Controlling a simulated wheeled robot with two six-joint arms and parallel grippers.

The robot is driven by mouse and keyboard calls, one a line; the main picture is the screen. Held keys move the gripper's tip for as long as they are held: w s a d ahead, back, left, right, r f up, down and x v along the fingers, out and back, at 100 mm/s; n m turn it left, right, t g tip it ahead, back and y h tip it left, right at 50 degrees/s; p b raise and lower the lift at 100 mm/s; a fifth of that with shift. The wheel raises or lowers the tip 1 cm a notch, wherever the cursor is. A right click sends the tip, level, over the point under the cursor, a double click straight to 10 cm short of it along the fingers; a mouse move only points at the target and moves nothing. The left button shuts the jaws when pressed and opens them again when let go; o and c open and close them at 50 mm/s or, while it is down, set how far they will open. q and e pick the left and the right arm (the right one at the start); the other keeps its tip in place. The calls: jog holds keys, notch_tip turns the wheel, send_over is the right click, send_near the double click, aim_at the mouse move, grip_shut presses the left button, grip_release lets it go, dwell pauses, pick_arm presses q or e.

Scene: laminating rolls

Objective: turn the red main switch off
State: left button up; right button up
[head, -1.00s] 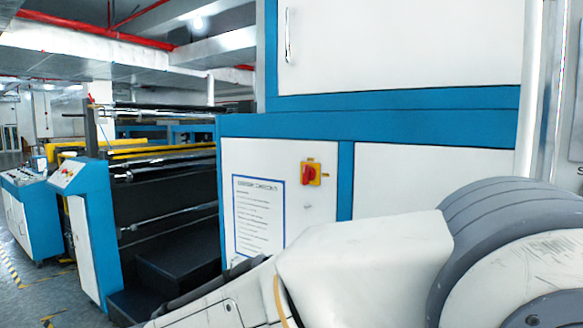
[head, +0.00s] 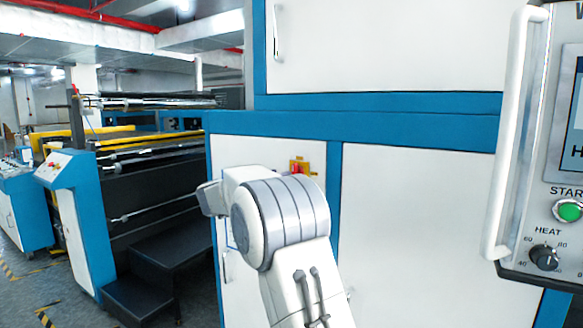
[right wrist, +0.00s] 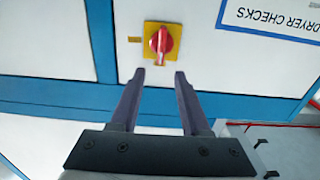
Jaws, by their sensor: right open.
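The red main switch (head: 297,168) is a red knob on a yellow plate, on the white cabinet panel. In the head view its lower part is hidden behind my right arm. In the right wrist view the red knob (right wrist: 161,42) shows whole, its grip roughly upright in the picture. My right gripper (right wrist: 159,73) is open and empty. Its two dark fingertips point at the switch, just below it in that picture, with no contact visible. In the head view its fingers cannot be made out. My left gripper is not in view.
The notice headed "DRYER CHECKS" (right wrist: 275,15) is beside the switch, upside down in the wrist view. A control panel (head: 535,200) with a green start button and a white handle (head: 508,140) stands at the right. Dark steps (head: 150,275) are at the left.

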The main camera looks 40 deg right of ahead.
aim_at(293, 168)
jog(key=p+x, duration=0.2)
jog(key=x, duration=0.6)
jog(key=shift+w+d+p, duration=0.15)
jog(key=shift+d+p, duration=0.1)
jog(key=shift+p, duration=0.05)
grip_shut()
